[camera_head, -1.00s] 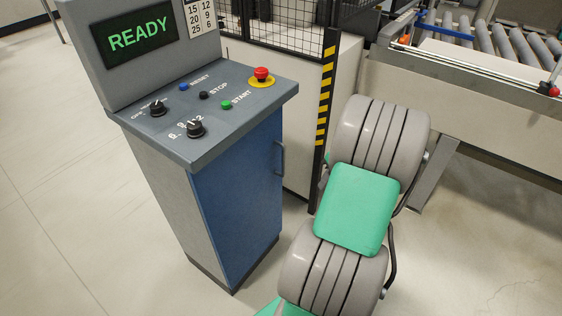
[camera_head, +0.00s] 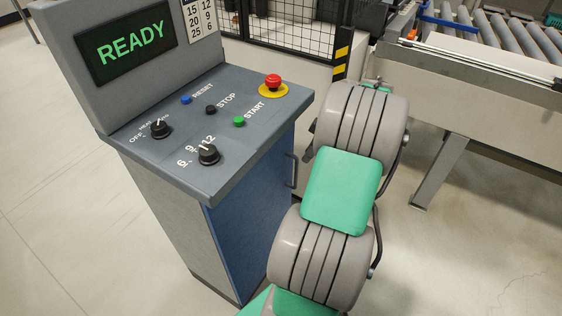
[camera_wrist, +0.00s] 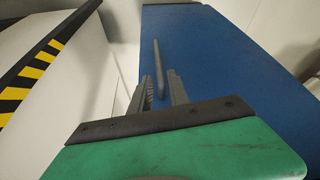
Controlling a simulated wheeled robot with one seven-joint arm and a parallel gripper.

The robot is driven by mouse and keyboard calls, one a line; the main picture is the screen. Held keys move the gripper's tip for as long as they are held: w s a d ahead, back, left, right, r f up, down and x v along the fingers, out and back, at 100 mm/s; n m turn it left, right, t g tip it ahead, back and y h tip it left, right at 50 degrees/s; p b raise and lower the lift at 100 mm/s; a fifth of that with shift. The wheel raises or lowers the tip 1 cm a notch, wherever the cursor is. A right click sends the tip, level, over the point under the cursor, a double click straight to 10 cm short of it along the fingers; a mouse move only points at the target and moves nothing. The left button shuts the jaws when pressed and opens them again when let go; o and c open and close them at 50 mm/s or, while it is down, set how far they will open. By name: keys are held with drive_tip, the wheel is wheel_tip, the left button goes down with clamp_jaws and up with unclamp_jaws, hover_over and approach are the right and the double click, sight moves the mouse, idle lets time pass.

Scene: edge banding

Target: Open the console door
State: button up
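The console (camera_head: 165,215) has a blue door (camera_head: 245,225) on its front, which looks shut. A dark vertical bar handle (camera_head: 291,170) sits near the door's right edge, partly beside my arm in the head view. In the wrist view the blue door (camera_wrist: 230,60) fills the right side and the handle (camera_wrist: 158,65) stands out from it. My gripper (camera_wrist: 161,78) is open, its two fingers apart, with the lower part of the handle appearing between them. I cannot tell whether the fingers touch the handle. In the head view my gripper is hidden behind my arm.
The console top carries a red emergency stop (camera_head: 273,84), buttons and two knobs (camera_head: 208,154). A black-and-yellow striped post (camera_head: 341,65) and mesh guard (camera_head: 290,22) stand behind. A roller conveyor (camera_head: 490,40) is at the upper right. The floor at lower right is clear.

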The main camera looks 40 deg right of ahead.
drive_tip(key=x, duration=1.2)
drive_tip(key=shift+w, duration=0.35)
drive_tip(key=shift+c, duration=0.5)
clamp_jaws()
drive_tip(key=shift+a+r, duration=0.1)
